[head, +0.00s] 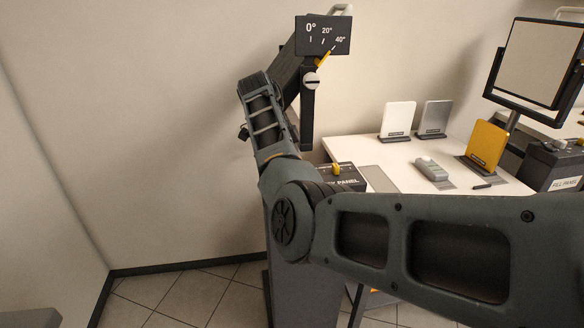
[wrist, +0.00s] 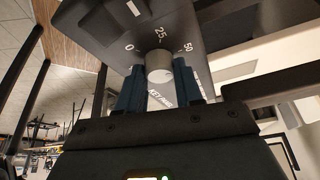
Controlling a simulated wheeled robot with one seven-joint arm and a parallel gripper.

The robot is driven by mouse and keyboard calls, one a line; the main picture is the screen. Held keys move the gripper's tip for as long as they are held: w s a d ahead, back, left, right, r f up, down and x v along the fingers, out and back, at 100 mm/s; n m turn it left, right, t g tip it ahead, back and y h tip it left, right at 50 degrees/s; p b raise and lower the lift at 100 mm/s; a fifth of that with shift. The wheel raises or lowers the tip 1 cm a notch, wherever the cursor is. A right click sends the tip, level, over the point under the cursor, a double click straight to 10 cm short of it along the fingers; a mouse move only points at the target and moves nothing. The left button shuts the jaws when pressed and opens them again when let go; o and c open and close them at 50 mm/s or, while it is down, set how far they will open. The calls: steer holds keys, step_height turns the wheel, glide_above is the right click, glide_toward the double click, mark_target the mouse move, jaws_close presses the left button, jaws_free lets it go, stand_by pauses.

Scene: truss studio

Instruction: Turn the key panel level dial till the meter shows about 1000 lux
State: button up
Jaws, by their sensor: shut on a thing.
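The key panel (wrist: 215,25) is a dark box with a printed scale showing 0, 25 and 50, and a partly covered KEY PAN label, in the wrist view. Its level dial (wrist: 158,62) is a round light-grey knob. My gripper (wrist: 159,74) is shut on the dial, one dark blue finger at each side. I cannot tell the dial's exact setting. In the head view the key panel (head: 344,184) is partly hidden behind my arm, and my gripper does not show clearly. A grey handheld meter (head: 431,169) lies on the white table; its reading is too small to read.
The white table (head: 385,152) holds a white card (head: 398,118), a grey card (head: 434,117) and a yellow card (head: 486,145). The fill panel (head: 553,168) and a framed light (head: 538,62) stand at right. A tilt scale (head: 323,35) marked in degrees is at upper centre.

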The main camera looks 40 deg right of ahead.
stand_by(0.3)
steer(key=o, duration=1)
steer(key=p+v, duration=0.1)
steer(key=v, duration=0.6)
steer(key=shift+w+a+r, duration=0.1)
steer(key=shift+r, duration=0.2)
